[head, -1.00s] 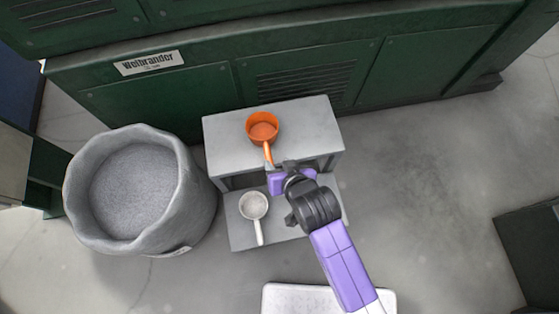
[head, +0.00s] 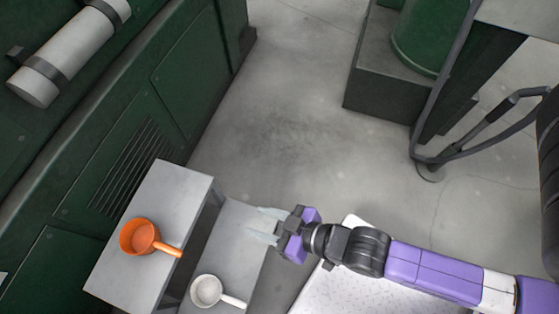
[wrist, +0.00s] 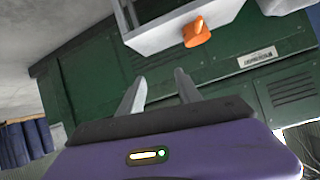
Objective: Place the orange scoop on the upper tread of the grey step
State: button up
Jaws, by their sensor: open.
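The orange scoop (head: 140,237) rests on the upper tread of the grey step (head: 168,196), its handle pointing out over the tread's front edge. It also shows in the wrist view (wrist: 196,33), near the top. A white scoop (head: 208,291) lies on the lower tread (head: 229,240). My gripper (head: 262,226) is open and empty, over or near the outer end of the lower tread, apart from both scoops. In the wrist view the two fingers (wrist: 160,92) stand apart with nothing between them.
Green cabinets (head: 190,80) stand behind the step, with a grey cylinder (head: 68,55) strapped on. A white speckled panel (head: 365,295) lies below my arm. A dark plinth (head: 385,75) and a bent dark tube frame (head: 470,140) stand right. Floor between is clear.

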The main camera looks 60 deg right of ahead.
jog(key=s+d+r+t+h, duration=0.1)
jog(key=s+d+r, duration=0.2)
jog(key=s+r, duration=0.2)
jog(key=s+d+r+t+h, duration=0.1)
jog(key=s+r, duration=0.4)
jog(key=r, duration=0.5)
jog(key=shift+d+m+t+h, duration=0.4)
jog(key=shift+d+t, duration=0.2)
jog(key=shift+d, duration=0.55)
jog(key=shift+r, duration=0.15)
notch_tip(320, 180, up, 8)
jog(key=p, duration=0.8)
jog(key=shift+r, duration=0.15)
